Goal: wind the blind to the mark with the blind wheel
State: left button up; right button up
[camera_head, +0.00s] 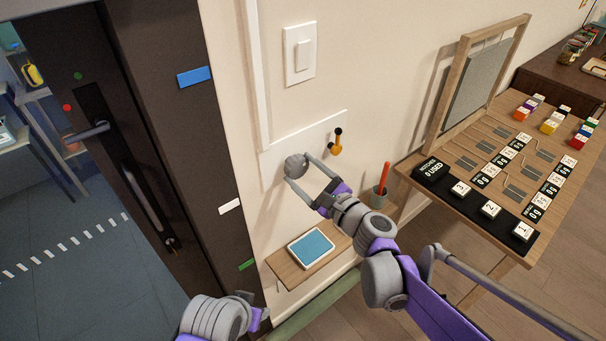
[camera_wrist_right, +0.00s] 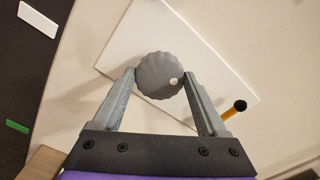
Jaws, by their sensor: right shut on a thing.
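The blind wheel (camera_head: 296,166) is a grey ribbed knob on a white wall panel (camera_head: 274,163). It fills the space between the fingertips in the right wrist view (camera_wrist_right: 158,74), with a pale dot at its lower right. My right gripper (camera_head: 297,168) is shut on the wheel, one finger on each side (camera_wrist_right: 159,76). My left gripper (camera_head: 258,311) is at the bottom of the head view, away from the wheel; its fingers are too unclear to judge. I cannot pick out the blind or its mark for certain.
A yellow lever with a black knob (camera_head: 336,142) sits right of the wheel. Below are a small shelf (camera_head: 283,270) with a blue-screened tablet (camera_head: 311,248) and a cup (camera_head: 379,196) holding a red stick. A dark door (camera_head: 110,110) stands left, a wooden table (camera_head: 548,235) right.

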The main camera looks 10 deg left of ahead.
jog(key=m+b, duration=0.1)
jog(key=m, duration=0.4)
jog(key=shift+m, duration=0.3)
jog(key=shift+w+r+m+b, duration=0.1)
jog(key=shift+m+b, duration=0.55)
jog(key=shift+m, duration=1.65)
jog(key=o, duration=1.3)
jog(key=v, duration=1.1)
